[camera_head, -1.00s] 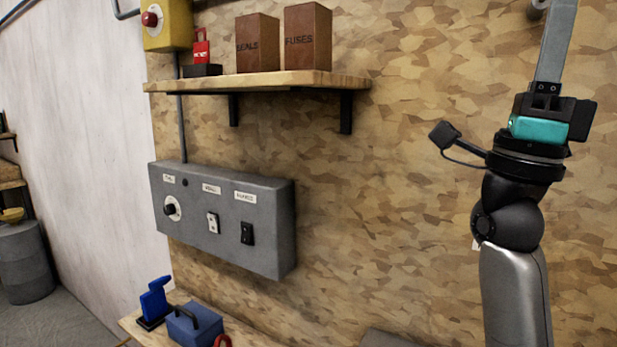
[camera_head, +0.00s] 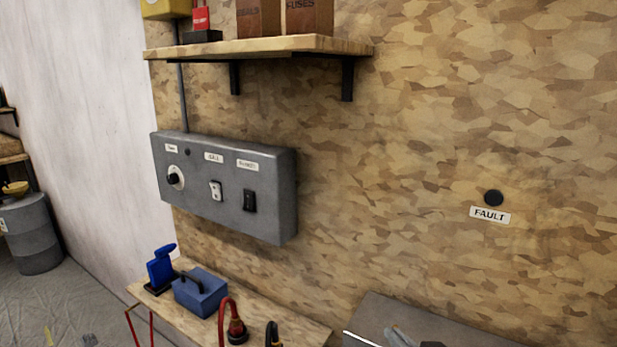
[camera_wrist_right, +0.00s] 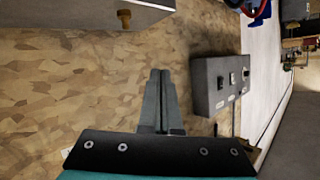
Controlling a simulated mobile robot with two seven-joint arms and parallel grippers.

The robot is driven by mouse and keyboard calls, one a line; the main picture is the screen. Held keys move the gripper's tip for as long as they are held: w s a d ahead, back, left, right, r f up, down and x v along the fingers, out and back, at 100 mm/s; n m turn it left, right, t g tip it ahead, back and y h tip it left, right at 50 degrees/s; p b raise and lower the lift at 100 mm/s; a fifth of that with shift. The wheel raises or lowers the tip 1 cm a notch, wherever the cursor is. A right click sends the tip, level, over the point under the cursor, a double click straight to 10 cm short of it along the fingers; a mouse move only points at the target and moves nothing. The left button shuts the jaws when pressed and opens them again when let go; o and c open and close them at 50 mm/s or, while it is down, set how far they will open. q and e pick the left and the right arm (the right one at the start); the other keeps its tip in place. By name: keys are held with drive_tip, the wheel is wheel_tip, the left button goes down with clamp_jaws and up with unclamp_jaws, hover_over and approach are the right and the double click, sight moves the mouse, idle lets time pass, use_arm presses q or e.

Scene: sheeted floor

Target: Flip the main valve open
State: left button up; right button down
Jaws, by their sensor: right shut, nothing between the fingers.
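I cannot make out a thing marked as the main valve. In the right wrist view, a small brass fitting (camera_wrist_right: 124,19) sticks out from a grey box (camera_wrist_right: 90,12) at the upper left, apart from my fingers. My right gripper (camera_wrist_right: 160,73) points up the middle of that view, its two fingers shut together with nothing between them. In the head view only a small grey piece of my right arm shows at the bottom edge, over a grey box (camera_head: 455,333). My left gripper is in neither view now.
A grey control panel (camera_head: 225,220) with a knob and two switches hangs on the wall. A shelf (camera_head: 260,46) is above it. A bench (camera_head: 180,320) below carries a blue box (camera_head: 201,293), a blue stand (camera_head: 160,267) and red (camera_head: 228,320) and black hooked things. A FAULT label (camera_head: 490,215) is on the wall.

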drive_tip(key=s+d+f+n+g+h, duration=0.1)
drive_tip(key=s+f+g, duration=0.4)
drive_tip(key=s+f, duration=0.45)
drive_tip(key=s+d+f+n+g+h, duration=0.15)
drive_tip(key=s+f+g, duration=0.45)
drive_tip(key=s, duration=0.7)
wheel_tip(320, 180, down, 28)
drive_tip(key=s+b, duration=0.2)
drive_tip(key=b, duration=0.3)
use_arm(q)
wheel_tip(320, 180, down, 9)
drive_tip(key=b, duration=0.4)
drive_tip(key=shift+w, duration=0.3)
use_arm(e)
drive_tip(key=s+d+f+g, duration=0.1)
drive_tip(key=s+d+f, duration=0.1)
drive_tip(key=s+f, duration=1.2)
wheel_tip(320, 180, down, 3)
drive_tip(key=shift+s+r, duration=0.15)
drive_tip(key=shift+s, duration=0.1)
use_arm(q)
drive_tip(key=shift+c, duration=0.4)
use_arm(e)
drive_tip(key=shift+d+n, duration=0.1)
drive_tip(key=shift+n, duration=0.15)
